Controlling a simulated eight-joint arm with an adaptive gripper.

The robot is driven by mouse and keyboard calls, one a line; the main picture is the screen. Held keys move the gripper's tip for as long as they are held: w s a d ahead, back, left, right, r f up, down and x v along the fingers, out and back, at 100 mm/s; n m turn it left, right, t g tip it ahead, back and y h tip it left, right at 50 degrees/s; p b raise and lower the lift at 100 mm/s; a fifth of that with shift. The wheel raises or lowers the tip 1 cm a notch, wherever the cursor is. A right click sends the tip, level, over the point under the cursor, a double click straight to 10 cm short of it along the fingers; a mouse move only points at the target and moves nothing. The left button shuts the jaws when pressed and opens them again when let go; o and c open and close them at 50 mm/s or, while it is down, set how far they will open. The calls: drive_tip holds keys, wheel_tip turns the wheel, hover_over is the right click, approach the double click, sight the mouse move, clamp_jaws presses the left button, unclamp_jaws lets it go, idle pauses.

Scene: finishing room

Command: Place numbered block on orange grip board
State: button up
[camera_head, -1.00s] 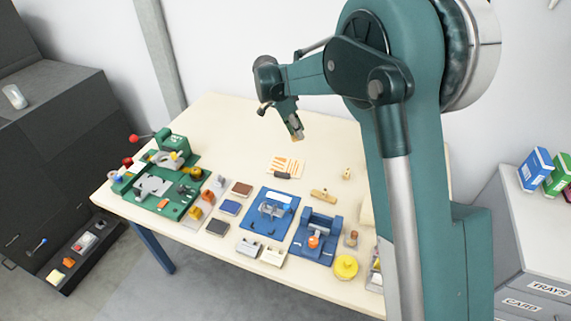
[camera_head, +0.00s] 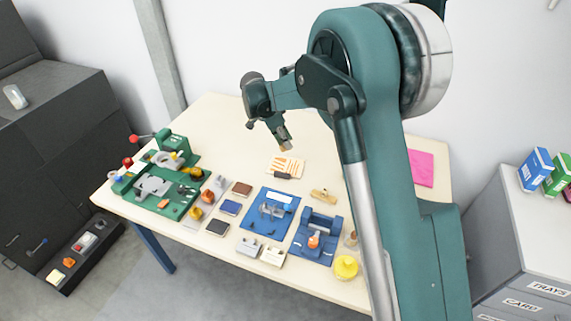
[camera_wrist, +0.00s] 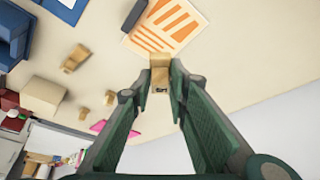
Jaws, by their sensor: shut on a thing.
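A small wooden block (camera_wrist: 159,84) with a dark mark on its face is held between the fingertips of my gripper (camera_wrist: 160,76) in the wrist view; the mark is too small to read. In the head view my gripper (camera_head: 283,140) is above the table, just over the far edge of a white board with orange stripes (camera_head: 290,163). The striped board also shows in the wrist view (camera_wrist: 178,22), beyond the block. The block appears apart from the board, in the air. A dark bar (camera_head: 282,176) lies at the board's near edge.
A blue fixture plate (camera_head: 259,222) and a blue vise-like fixture (camera_head: 318,240) stand nearer the front. A wooden piece (camera_head: 323,196) lies right of the board. A green fixture (camera_head: 150,187) is at left. The table behind the board is clear.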

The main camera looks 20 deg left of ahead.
drive_tip(key=shift+f, duration=3.1)
drive_tip(key=shift+f+b, duration=0.35)
drive_tip(key=shift+f, duration=1.55)
drive_tip(key=shift+f, duration=0.2)
drive_tip(key=o, duration=0.7)
drive_tip(key=shift+r, duration=0.1)
drive_tip(key=shift+o, duration=0.2)
drive_tip(key=shift+r, duration=0.15)
drive_tip(key=v, duration=1.2)
drive_tip(key=shift+p, duration=0.35)
